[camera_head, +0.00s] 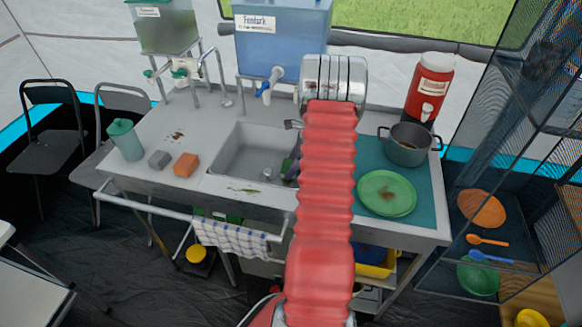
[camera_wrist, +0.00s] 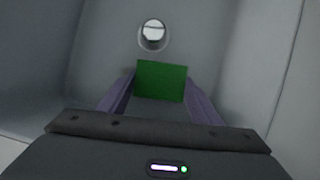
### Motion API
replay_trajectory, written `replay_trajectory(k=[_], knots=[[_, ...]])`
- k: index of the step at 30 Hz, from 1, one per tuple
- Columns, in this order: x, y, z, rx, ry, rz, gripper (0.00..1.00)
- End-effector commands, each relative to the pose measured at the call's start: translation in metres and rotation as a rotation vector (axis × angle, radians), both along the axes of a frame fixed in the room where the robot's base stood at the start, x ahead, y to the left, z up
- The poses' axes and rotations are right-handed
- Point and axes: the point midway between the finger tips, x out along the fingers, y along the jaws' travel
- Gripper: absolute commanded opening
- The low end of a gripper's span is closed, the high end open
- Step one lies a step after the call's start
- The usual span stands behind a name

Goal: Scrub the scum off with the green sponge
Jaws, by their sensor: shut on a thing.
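The green sponge (camera_wrist: 162,76) is a flat green block between the purple fingers of my gripper (camera_wrist: 160,88) in the wrist view. My gripper is shut on it inside the grey sink (camera_head: 236,148), with the round drain (camera_wrist: 153,33) beyond the sponge. In the head view my red arm hides most of the gripper and I cannot make out the sponge. A dark brown stain (camera_head: 175,136) marks the counter left of the sink. A greenish smear (camera_head: 244,190) lies on the counter in front of the sink. Contact between sponge and sink cannot be told.
A green plate (camera_head: 387,192) with a brown mark and a dark pot (camera_head: 409,144) stand right of the sink. A blue water tank (camera_head: 283,40) rises behind.

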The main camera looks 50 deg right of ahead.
Motion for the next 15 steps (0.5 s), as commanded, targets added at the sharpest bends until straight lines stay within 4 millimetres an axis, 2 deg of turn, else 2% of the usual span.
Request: replay_trajectory(k=[7, 15], knots=[[0.005, -0.013, -0.002, -0.001, 0.001, 0.000, 0.40], [0.006, -0.014, -0.002, 0.000, 0.001, 0.000, 0.40]])
